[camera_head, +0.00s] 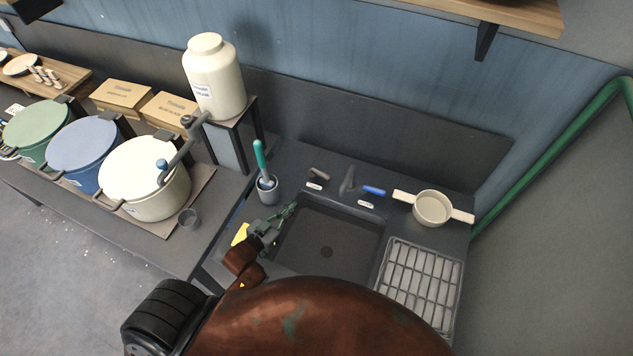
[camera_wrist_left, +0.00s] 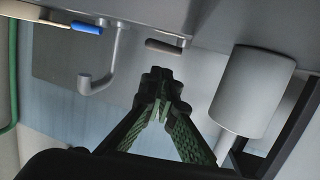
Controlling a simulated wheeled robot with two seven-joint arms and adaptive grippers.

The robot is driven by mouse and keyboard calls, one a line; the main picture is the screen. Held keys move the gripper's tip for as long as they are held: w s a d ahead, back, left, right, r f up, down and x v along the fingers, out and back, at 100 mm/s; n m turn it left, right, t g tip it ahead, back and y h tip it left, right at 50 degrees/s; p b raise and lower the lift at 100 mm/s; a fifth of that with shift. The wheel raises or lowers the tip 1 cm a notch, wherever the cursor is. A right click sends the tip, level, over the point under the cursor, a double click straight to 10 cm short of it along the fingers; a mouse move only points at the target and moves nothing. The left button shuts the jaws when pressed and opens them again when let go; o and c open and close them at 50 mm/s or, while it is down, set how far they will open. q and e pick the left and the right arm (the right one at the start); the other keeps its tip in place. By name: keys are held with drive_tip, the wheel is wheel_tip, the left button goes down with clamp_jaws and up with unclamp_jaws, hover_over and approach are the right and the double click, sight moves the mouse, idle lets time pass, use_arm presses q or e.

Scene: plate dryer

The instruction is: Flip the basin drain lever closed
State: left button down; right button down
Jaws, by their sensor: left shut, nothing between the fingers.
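The dark basin (camera_head: 345,225) is sunk in the counter, with a round drain (camera_head: 326,252) in its floor. Behind it are a grey-brown lever (camera_head: 319,174), a grey faucet (camera_head: 347,182) and a blue lever (camera_head: 374,190). Small labels by the levers are too small to read, so I cannot tell which works the drain. My left gripper (camera_head: 288,213) is shut and empty over the basin's left rim. In the left wrist view its fingertips (camera_wrist_left: 160,80) point toward the grey-brown lever (camera_wrist_left: 164,46), apart from it. The blue lever (camera_wrist_left: 87,27) and faucet (camera_wrist_left: 112,62) are farther left there.
A grey cup (camera_head: 268,190) with a teal-handled brush (camera_head: 260,157) stands close left of the levers; it also shows in the left wrist view (camera_wrist_left: 250,92). A white two-handled strainer (camera_head: 433,207) and a wire rack (camera_head: 420,285) are right. Large pots (camera_head: 145,190) stand left.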

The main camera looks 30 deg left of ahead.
sight(324, 177)
use_arm(q)
drive_tip(key=x, duration=1.6)
drive_tip(key=shift+w+d, duration=0.1)
drive_tip(key=shift+w+d+p, duration=0.35)
drive_tip(key=shift+w, duration=0.45)
drive_tip(key=shift+d, duration=0.1)
drive_tip(key=shift+w, duration=0.1)
drive_tip(key=shift+d+r, duration=0.1)
